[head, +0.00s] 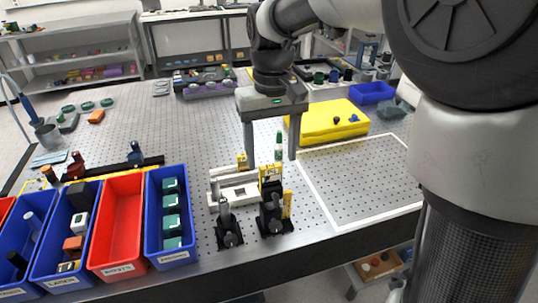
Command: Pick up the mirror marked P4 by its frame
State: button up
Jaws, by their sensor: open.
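My gripper (270,158) points down over the front middle of the breadboard table, its two fingers wide apart with nothing clearly held between them. Below and in front of it stand small optics with yellow parts: one yellow piece (270,175) atop a dark mount, another yellow upright piece (286,204) to its right, and a small yellow piece (241,162) behind, near the left finger. Two black mounts (229,232) stand at the front. The P4 marking is too small to read, so I cannot tell which piece is that mirror. A green-and-white bottle (278,146) shows between the fingers.
Blue and red bins (118,228) line the front left edge, one holding teal blocks (172,214). A white-outlined area (365,180) of the board at right is clear. A yellow case (328,122) and a blue tray (372,92) lie behind it.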

aim_at(271, 166)
jog(key=shift+a+f, duration=0.1)
jog(key=shift+f, duration=2.65)
jog(key=c, duration=1.1)
